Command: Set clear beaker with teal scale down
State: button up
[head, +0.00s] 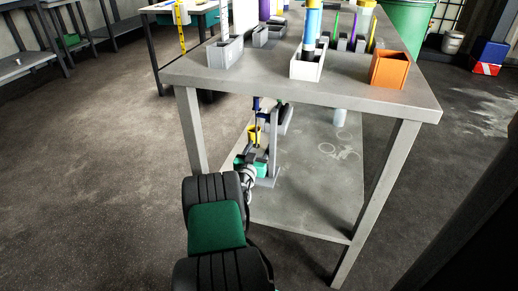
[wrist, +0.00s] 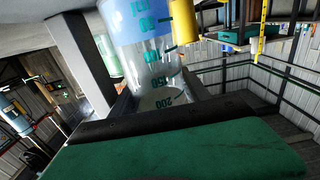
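The clear beaker (wrist: 150,68) with teal scale marks fills the upper middle of the wrist view, with blue contents at its far end. Its numerals look turned over in that view. My gripper (wrist: 162,96) has a dark finger on each side of the beaker and appears shut on it. The contact points are partly hidden by the green and black gripper body. In the head view my gripper (head: 255,163) is low by the lower shelf (head: 310,205), near its left edge. I cannot make out the beaker clearly there, nor tell whether it touches the shelf.
A grey stand (head: 273,160) is beside my gripper on the shelf. A yellow object (wrist: 202,22) is close by the beaker. A pale clear vessel (head: 340,117) stands farther back. The tabletop (head: 270,84) overhangs, with table legs (head: 193,130) around. The shelf's front right is clear.

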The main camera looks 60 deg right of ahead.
jog(key=shift+a+r, duration=0.15)
jog(key=shift+a, duration=0.05)
jog(key=s+a+p, duration=0.2)
jog(key=a, duration=0.9)
jog(key=shift+a+p, duration=0.25)
jog(key=shift+p, duration=0.1)
jog(key=shift+w, duration=0.1)
